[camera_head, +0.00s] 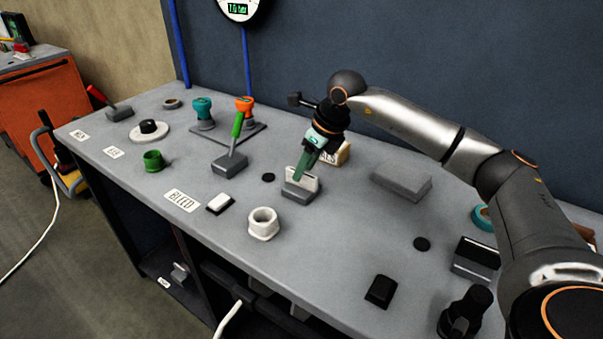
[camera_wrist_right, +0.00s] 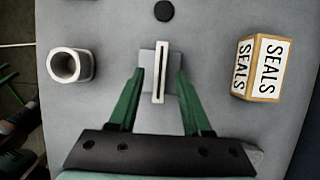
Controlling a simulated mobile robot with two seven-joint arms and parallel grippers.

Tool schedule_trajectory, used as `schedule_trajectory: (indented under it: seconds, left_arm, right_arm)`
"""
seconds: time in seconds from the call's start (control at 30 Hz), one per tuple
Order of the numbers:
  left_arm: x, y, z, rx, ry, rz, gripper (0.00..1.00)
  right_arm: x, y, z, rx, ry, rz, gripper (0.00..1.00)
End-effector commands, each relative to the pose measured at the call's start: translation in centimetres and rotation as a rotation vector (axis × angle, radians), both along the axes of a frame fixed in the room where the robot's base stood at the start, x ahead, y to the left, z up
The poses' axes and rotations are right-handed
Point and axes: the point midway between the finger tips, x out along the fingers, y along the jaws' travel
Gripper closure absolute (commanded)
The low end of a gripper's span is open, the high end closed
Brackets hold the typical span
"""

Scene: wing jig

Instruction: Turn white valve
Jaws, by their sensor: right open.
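The white valve (camera_head: 303,178) is a flat white plate standing upright on a grey block near the middle of the bench. In the right wrist view its white handle (camera_wrist_right: 161,76) shows as a narrow upright bar on the grey base. My right gripper (camera_head: 308,162) reaches down to it from behind in the head view. In the wrist view, the open green fingers (camera_wrist_right: 159,82) lie one on each side of the handle, with a visible gap on both sides. In the head view the fingers partly cover the valve. My left gripper is not in view.
A green-handled lever (camera_head: 237,127) stands left of the valve, and a white hex nut (camera_head: 263,224) stands in front. A SEALS box (camera_wrist_right: 262,68) is close on the right in the wrist view. A grey block (camera_head: 401,181) lies right of the valve.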

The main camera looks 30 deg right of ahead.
Motion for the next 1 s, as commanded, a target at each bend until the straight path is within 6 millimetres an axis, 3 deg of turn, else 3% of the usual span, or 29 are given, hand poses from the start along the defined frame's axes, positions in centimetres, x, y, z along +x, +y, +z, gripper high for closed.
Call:
schedule_trajectory:
  seconds: [0.2, 0.57, 1.0]
  left_arm:
    - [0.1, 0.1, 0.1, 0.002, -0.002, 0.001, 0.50]
    - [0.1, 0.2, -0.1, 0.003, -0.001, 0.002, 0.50]
    - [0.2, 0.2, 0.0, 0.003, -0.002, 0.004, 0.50]
  right_arm:
    - [0.9, 0.4, -2.3, 0.001, 0.000, 0.001, 0.51]
    - [1.0, 0.5, -2.8, 0.001, 0.000, 0.001, 0.51]
    - [1.0, 0.5, -2.7, 0.001, -0.001, 0.000, 1.00]
